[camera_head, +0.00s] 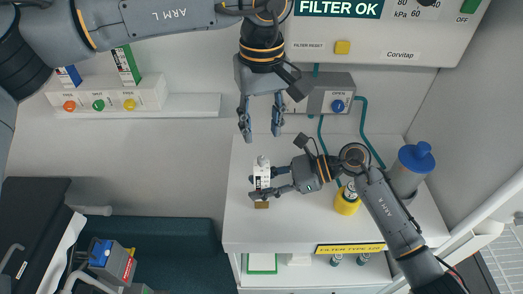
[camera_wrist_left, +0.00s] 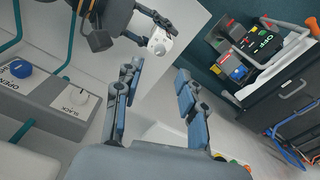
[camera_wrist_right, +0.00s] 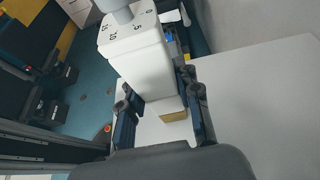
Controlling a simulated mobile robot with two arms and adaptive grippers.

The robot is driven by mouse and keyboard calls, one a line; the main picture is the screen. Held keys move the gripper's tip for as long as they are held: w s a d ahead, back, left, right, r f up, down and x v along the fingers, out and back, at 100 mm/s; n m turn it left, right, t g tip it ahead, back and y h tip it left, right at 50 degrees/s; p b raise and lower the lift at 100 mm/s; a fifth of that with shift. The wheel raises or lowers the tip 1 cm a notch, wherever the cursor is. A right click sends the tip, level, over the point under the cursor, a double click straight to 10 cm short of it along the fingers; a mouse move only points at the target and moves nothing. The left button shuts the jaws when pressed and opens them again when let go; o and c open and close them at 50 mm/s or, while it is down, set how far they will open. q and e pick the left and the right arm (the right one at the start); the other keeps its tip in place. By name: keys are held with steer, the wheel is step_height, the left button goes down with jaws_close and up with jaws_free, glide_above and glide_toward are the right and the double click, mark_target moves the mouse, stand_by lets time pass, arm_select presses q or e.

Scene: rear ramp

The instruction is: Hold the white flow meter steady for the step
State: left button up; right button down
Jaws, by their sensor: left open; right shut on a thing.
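The white flow meter (camera_head: 262,172) stands upright above the white worktop in the head view, with a brown block (camera_head: 261,205) just below it. My right gripper (camera_head: 268,190) is shut on the flow meter from the right side. In the right wrist view the flow meter (camera_wrist_right: 138,65) sits between the two fingers, its numbered top towards the camera. My left gripper (camera_head: 261,128) is open and empty, pointing down above and behind the flow meter. In the left wrist view the round white top of the flow meter (camera_wrist_left: 160,42) shows beyond the open fingers (camera_wrist_left: 160,95).
A grey valve box (camera_head: 331,95) with a blue knob and green tubing is on the wall at the back. A yellow canister (camera_head: 347,200) and a grey cylinder with a blue cap (camera_head: 411,167) stand at the right. The worktop's front left (camera_head: 240,225) is clear.

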mark_target(261, 158)
arm_select(q)
steer(key=shift+f+m, duration=0.4)
steer(key=shift+f, duration=0.05)
step_height(261, 158, down, 7)
steer(key=shift+r, duration=0.15)
jaws_close()
